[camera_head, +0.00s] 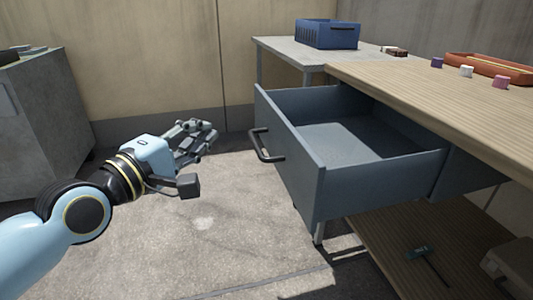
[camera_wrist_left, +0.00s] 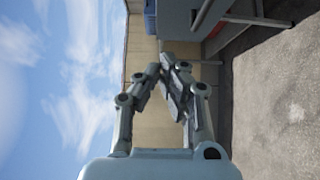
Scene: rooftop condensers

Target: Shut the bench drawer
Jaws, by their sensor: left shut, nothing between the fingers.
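The bench drawer (camera_head: 395,190) is grey-blue and pulled far out from under the wooden bench top (camera_head: 480,105). Its inside shows and looks empty. A dark bar handle (camera_head: 262,146) is on its front panel, which faces left. My left gripper (camera_head: 211,132) is shut and empty, in the air to the left of the handle and apart from it. In the left wrist view the fingers (camera_wrist_left: 170,70) meet, with part of a grey-blue surface (camera_wrist_left: 180,18) beyond them. My right gripper is not in view.
A blue crate (camera_head: 327,35) stands on a grey table behind the bench. An orange tray (camera_head: 490,68) and small purple and white pieces lie on the bench top. A lower shelf (camera_head: 400,245) holds a teal-handled tool (camera_head: 420,254). A grey cabinet (camera_head: 40,125) stands at left. Floor between is clear.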

